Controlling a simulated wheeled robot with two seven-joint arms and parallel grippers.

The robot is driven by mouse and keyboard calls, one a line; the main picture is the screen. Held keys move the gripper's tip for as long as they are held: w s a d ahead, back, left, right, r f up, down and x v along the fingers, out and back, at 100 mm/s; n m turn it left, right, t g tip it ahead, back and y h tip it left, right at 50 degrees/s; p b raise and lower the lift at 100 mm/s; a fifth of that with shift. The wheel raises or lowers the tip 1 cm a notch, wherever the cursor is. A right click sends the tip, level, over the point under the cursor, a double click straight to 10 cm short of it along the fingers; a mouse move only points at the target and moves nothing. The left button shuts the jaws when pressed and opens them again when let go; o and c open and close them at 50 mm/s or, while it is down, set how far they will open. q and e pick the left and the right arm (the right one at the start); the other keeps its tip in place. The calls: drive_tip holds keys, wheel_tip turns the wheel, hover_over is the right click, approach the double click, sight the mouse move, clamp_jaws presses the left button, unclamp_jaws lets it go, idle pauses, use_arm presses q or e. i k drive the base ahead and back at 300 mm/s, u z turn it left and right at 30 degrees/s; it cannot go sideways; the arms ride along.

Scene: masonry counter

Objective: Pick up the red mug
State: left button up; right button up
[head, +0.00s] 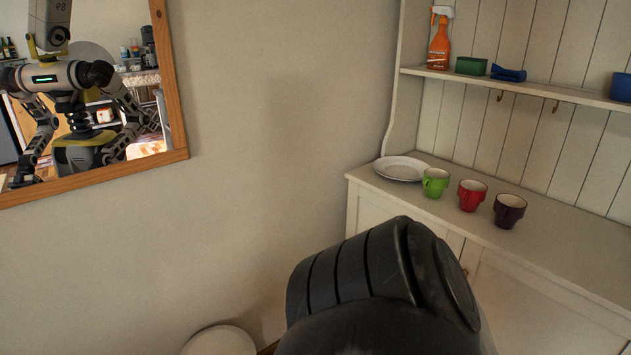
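The red mug (472,195) stands upright on the white cabinet's counter (570,250) at the right of the head view. It is between a green mug (435,183) on its left and a dark purple mug (509,210) on its right. Neither of my grippers is directly in view. A large dark grey link of my own arm fills the bottom middle, in front of and below the counter, apart from the mugs. It hides part of the cabinet front.
A white plate (401,168) lies left of the green mug. Above, a shelf (540,88) holds an orange spray bottle (439,40), a green block (471,66), and blue items. A wood-framed mirror (120,165) hangs on the left wall. The counter is clear right of the mugs.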

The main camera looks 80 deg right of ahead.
sight(471, 192)
drive_tip(key=u, duration=0.15)
drive_tip(key=k, duration=1.45)
drive_tip(key=z, duration=2)
